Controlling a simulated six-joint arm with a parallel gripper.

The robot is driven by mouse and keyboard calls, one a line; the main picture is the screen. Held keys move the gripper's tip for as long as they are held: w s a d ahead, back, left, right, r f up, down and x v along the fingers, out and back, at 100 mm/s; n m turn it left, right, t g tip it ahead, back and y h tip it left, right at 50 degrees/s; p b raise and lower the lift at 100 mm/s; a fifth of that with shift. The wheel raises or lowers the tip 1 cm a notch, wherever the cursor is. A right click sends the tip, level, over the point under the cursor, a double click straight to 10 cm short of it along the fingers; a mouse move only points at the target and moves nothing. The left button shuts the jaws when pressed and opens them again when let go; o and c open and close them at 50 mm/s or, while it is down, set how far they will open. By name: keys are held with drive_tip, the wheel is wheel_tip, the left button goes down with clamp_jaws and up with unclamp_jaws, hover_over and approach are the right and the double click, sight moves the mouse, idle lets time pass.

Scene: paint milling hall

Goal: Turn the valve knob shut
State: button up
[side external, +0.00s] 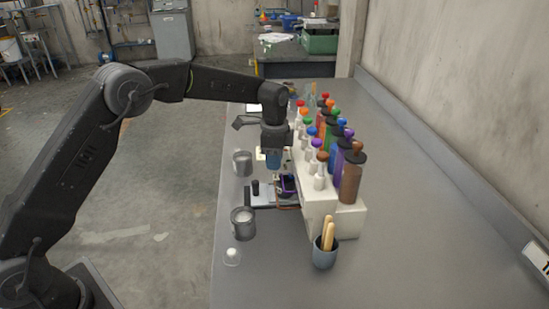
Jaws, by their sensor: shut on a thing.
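My gripper (273,155) points straight down on the near-left side of the stepped bottle rack. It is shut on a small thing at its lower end. A blue-grey part shows there, but I cannot tell whether it is the valve knob or part of my fingers.
A stepped white rack (318,203) holds several bottles with coloured tops, close right of my gripper. Grey tins (242,163) (242,222) stand left. A dark cup (325,255) with wooden sticks stands in front. The grey bench (430,240) is clear at right.

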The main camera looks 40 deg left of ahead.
drive_tip(key=o, duration=0.9)
drive_tip(key=shift+o, duration=0.2)
drive_tip(key=shift+r, duration=0.1)
wheel_tip(320, 180, up, 14)
